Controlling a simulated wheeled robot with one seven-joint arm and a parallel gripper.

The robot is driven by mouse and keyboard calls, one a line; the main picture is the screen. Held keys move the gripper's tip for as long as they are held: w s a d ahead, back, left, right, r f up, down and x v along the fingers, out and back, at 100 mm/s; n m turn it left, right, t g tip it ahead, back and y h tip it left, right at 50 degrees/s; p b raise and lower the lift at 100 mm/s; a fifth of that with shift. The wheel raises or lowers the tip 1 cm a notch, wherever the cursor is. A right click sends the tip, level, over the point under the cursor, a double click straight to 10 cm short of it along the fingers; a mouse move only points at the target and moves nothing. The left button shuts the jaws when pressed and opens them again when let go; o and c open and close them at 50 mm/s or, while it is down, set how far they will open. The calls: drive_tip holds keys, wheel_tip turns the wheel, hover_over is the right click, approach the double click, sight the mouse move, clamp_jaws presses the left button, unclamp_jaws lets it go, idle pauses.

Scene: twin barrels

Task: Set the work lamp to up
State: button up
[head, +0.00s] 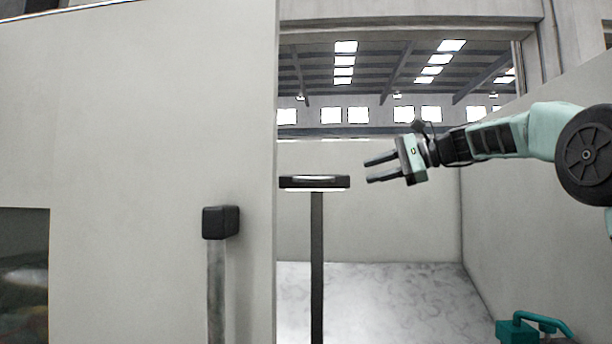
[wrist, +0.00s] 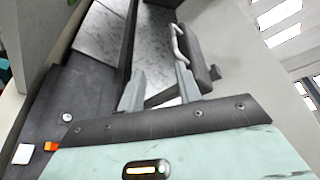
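What looks like the work lamp is a flat dark head (head: 314,183) on a dark upright post (head: 317,265) in the head view. The head looks about level, with bright strips on its top and underside. My gripper (head: 374,171) is right of the lamp head and a little higher, its fingers pointing left. It is open and empty, apart from the lamp. In the wrist view, my two fingers (wrist: 160,70) stand apart. A dark block (wrist: 201,58) with a pale bent bar shows beyond the right finger; it is probably the lamp head.
A large pale wall panel (head: 130,120) fills the left. A black box (head: 220,222) on a grey post stands before it. A pale wall (head: 540,200) bounds the right side. A teal object with a bent handle (head: 535,326) is at the lower right. Marbled floor (head: 400,300) lies behind the lamp.

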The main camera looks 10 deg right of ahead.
sight(321, 178)
drive_tip(key=p+x, duration=0.2)
drive_tip(key=x, duration=0.3)
drive_tip(key=w+r+p+x, duration=0.1)
drive_tip(key=p+x, duration=0.1)
drive_tip(key=x, duration=0.3)
drive_tip(key=r+p+x, duration=0.1)
drive_tip(key=p+x, duration=0.2)
drive_tip(key=x, duration=0.2)
drive_tip(key=shift+w+d+r, duration=0.15)
drive_tip(key=shift+w+d, duration=0.05)
drive_tip(key=shift+w, duration=0.15)
drive_tip(key=shift+w+a+f, duration=0.25)
drive_tip(key=shift+w+a, duration=0.05)
drive_tip(key=shift+a, duration=0.1)
clamp_jaws()
